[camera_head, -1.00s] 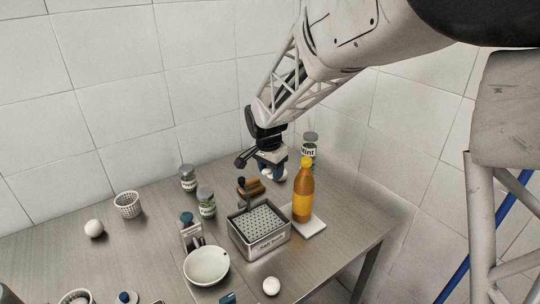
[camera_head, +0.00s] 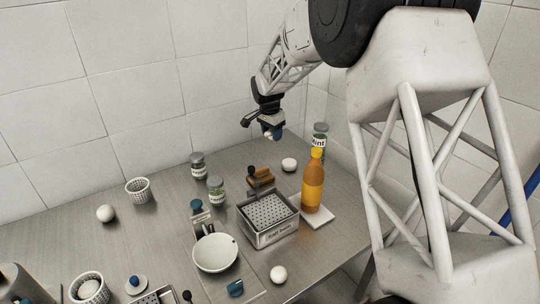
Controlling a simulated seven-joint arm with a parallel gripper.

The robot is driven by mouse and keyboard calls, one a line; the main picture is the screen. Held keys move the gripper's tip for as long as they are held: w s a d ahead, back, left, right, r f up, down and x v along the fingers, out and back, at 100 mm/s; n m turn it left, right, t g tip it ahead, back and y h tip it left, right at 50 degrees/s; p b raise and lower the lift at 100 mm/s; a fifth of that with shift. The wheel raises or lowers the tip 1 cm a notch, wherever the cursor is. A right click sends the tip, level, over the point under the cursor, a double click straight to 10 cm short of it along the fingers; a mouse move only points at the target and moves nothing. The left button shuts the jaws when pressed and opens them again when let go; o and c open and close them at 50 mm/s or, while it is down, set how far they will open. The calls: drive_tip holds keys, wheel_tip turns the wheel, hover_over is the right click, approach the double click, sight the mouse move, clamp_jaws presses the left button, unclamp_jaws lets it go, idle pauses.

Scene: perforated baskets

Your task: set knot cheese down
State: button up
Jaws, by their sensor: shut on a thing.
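My gripper (camera_head: 271,132) is in the air above the back of the table, near the tiled wall. More white round pieces lie at the far left (camera_head: 105,213) and at the front (camera_head: 278,274), and one sits in a perforated basket (camera_head: 101,277) at the front left.
An empty white perforated basket (camera_head: 138,190) stands at the back left. A metal box with a perforated top (camera_head: 268,235), an orange bottle (camera_head: 313,188), jars (camera_head: 215,191) and a white bowl (camera_head: 215,266) crowd the middle. The left part of the table (camera_head: 70,245) has free room.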

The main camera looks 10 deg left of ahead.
hover_over(271, 153)
drive_tip(key=shift+s+a+f, duration=0.1)
drive_tip(key=shift+s+f, duration=0.1)
drive_tip(key=shift+f, duration=0.35)
drive_tip(key=shift+s+a+f, duration=0.1)
drive_tip(key=shift+s+f, duration=0.05)
drive_tip(key=shift+f, duration=0.4)
drive_tip(key=shift+f, duration=0.1)
drive_tip(key=shift+f, duration=3)
drive_tip(key=shift+f, duration=1.9)
drive_tip(key=shift+f, duration=0.15)
drive_tip(key=o, duration=1)
drive_tip(key=r, duration=0.8)
drive_tip(key=s+r, duration=0.1)
drive_tip(key=r, duration=0.3)
drive_tip(key=shift+s+a+r, duration=0.1)
drive_tip(key=shift+a, duration=0.25)
